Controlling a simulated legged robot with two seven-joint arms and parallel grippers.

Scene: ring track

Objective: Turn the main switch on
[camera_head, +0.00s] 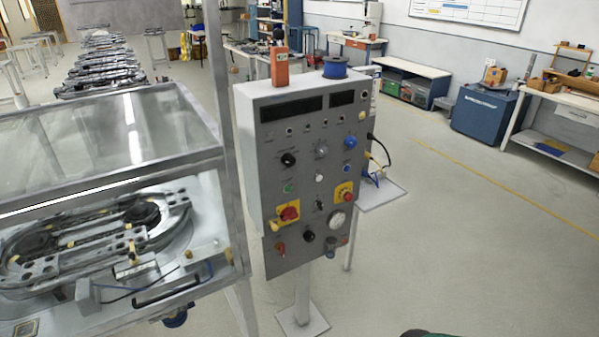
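A grey control panel box (305,135) stands on a post in the middle of the view, its front facing me and a little to the right. A red rotary switch on a yellow plate (289,212), which looks like the main switch, is at the panel's lower left. Its exact handle angle is too small to tell. A red button on yellow (345,194) is to its right. Black, blue, green and white knobs and buttons surround them. Neither of my grippers shows in this view.
A glass-covered ring track machine (110,210) stands close at the left, its frame beside the panel. An orange item (280,68) and a blue spool (335,68) sit on the panel. Cables hang at its right side. The floor (460,240) at right is clear.

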